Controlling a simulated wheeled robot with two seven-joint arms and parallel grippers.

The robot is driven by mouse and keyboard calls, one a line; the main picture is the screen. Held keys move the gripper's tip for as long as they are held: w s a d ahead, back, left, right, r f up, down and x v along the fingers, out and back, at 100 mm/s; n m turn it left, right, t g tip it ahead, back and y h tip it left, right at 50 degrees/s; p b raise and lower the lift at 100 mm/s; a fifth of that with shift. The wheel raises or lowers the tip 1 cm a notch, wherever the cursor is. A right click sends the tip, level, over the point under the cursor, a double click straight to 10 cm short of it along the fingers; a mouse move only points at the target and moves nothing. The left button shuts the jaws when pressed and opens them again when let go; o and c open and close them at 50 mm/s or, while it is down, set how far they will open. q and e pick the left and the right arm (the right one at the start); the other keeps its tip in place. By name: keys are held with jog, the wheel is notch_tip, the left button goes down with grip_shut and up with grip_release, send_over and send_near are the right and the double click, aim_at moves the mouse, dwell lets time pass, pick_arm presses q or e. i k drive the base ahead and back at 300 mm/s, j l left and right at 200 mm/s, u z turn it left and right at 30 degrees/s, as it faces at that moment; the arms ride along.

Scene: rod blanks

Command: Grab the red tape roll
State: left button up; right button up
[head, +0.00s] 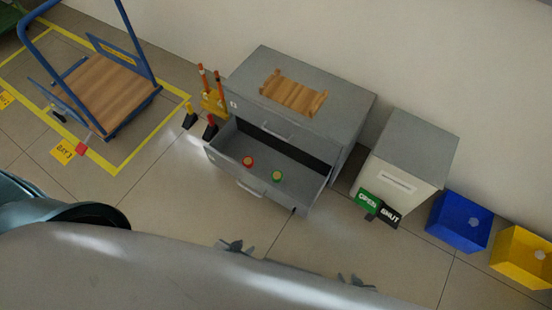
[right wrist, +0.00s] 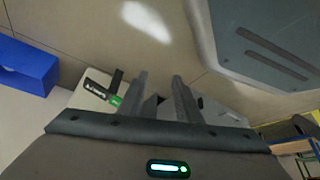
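The red tape roll (head: 248,161) lies in the open lower drawer (head: 225,150) of a grey cabinet, towards its left side. A green tape roll (head: 277,176) lies to its right in the same drawer. No tape roll shows there.
A wooden tray (head: 293,92) sits on the cabinet top (head: 345,90). A white box (head: 400,165) with OPEN and SHUT signs, a blue bin (head: 458,222) and a yellow bin (head: 524,258) stand right. A blue trolley (head: 105,90) stands left. Floor before the drawer is clear.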

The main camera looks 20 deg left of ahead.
aim_at(247, 161)
jog(key=j+z, duration=0.25)
jog(key=j, duration=0.15)
jog(key=k+j+z, duration=0.1)
jog(key=j+z, duration=0.15)
jog(key=k+j+z, duration=0.25)
jog(key=j, duration=0.25)
jog(key=j+z, duration=0.2)
jog(key=j, duration=0.15)
jog(key=k+j, duration=0.15)
jog(key=j, duration=0.2)
jog(key=k+j, duration=0.15)
jog(key=j, duration=0.2)
jog(key=k+j, duration=0.15)
jog(key=j, duration=0.15)
jog(key=k+j+z, duration=0.1)
jog(key=j, duration=0.25)
jog(key=k, duration=0.05)
